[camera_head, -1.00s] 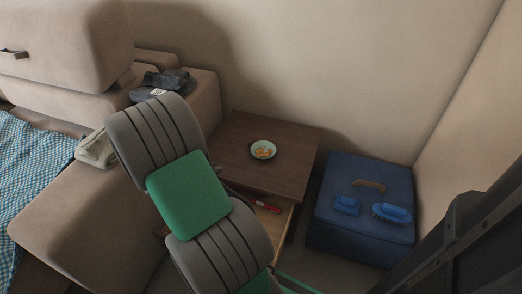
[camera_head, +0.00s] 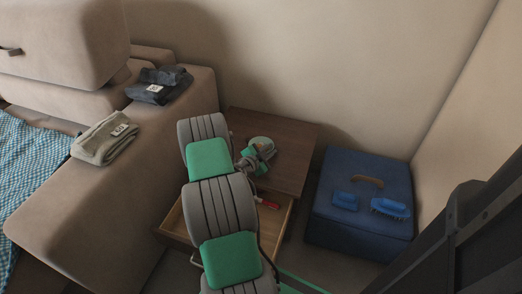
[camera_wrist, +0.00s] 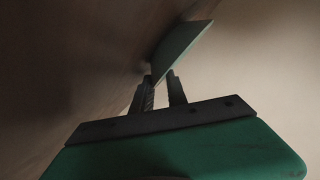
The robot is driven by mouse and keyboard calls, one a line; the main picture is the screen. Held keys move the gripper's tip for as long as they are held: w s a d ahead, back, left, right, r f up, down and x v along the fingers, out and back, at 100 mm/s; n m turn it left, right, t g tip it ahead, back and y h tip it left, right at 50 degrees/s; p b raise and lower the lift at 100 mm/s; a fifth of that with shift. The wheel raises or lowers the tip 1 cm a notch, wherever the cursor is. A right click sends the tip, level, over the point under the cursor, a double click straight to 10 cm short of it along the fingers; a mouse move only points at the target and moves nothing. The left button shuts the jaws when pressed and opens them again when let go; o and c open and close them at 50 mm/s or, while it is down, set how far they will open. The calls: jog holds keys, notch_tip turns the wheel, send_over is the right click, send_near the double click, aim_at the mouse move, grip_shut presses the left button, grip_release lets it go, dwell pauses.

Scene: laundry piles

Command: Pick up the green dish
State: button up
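The green dish (camera_head: 261,139) is on the dark wooden tabletop, partly hidden behind my gripper in the head view. In the wrist view the dish (camera_wrist: 182,46) shows as a pale green slanted shape just beyond the fingertips. My gripper (camera_wrist: 160,78) has its two dark fingers apart with a gap between them. The near edge of the dish is at the fingertips, partly between them. I see no clear sign that the fingers are clamped on it. The inside of the dish is mostly hidden.
The small table (camera_head: 293,145) has an open drawer with a red object (camera_head: 268,203) below. A blue storage box (camera_head: 360,235) with blue brushes (camera_head: 390,208) stands to the right. A sofa (camera_head: 100,215) with folded clothes (camera_head: 105,138) is at left. A wall is behind.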

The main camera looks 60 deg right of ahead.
jog(key=shift+c, duration=0.5)
grip_shut()
dwell(0.8)
